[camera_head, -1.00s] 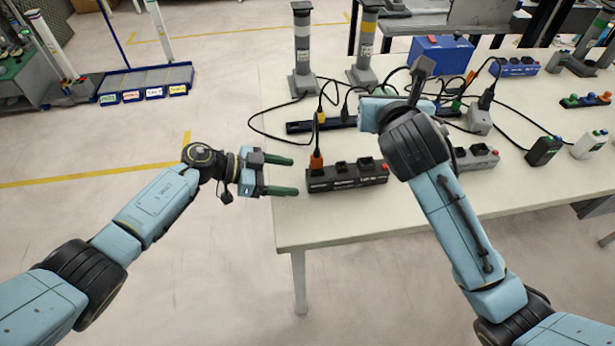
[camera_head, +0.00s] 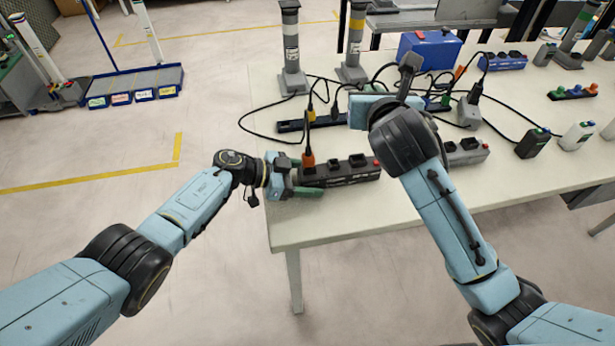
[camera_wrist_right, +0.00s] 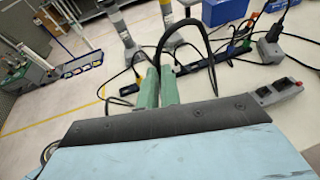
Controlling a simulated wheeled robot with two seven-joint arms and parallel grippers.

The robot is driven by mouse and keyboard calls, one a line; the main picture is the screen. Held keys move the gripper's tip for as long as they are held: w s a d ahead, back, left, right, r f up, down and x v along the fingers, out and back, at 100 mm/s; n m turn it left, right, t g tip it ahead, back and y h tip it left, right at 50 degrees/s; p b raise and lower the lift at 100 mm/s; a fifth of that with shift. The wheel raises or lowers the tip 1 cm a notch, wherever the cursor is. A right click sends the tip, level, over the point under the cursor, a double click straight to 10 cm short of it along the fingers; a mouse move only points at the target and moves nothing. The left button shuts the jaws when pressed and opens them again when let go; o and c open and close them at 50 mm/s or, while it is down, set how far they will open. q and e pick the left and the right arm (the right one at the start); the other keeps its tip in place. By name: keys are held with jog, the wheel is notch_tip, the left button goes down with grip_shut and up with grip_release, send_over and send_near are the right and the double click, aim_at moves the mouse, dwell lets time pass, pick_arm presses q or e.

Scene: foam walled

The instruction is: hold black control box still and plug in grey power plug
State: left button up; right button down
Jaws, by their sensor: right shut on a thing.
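The black control box (camera_head: 345,173) lies near the table's front left edge, with an orange plug (camera_head: 308,158) upright in its left end and a red button at its right end. My left gripper (camera_head: 290,180) is at the box's left end, with a green finger along its front side; the other finger is mostly hidden, and no firm grip shows. My right gripper (camera_wrist_right: 159,82) is above the table behind the box, its green fingers close together. It is shut on the grey power plug, which is mostly hidden; a black cable (camera_wrist_right: 190,24) arches up from between the fingers.
Behind are a dark blue socket strip (camera_head: 290,126), two grey posts (camera_head: 292,50) and a blue case (camera_head: 430,50). A grey socket box (camera_head: 467,152) stands right of the black box, beyond my right arm. Black cables cross the table. The front right tabletop is clear.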

pick_arm(q)
jog(key=c, duration=1)
pick_arm(e)
jog(key=w+a+r+n+g+y, duration=0.4)
jog(key=w+a+r+n+y, duration=0.25)
jog(key=a+n+y, duration=0.35)
jog(key=s+d+f+n+g+y, duration=0.4)
jog(key=d+f+n+g, duration=0.4)
jog(key=d, duration=0.4)
jog(key=shift+s+d+f+g+y, duration=0.2)
jog(key=shift+d+f+g+y, duration=0.25)
jog(key=shift+g+y, duration=0.35)
jog(key=shift+a, duration=0.1)
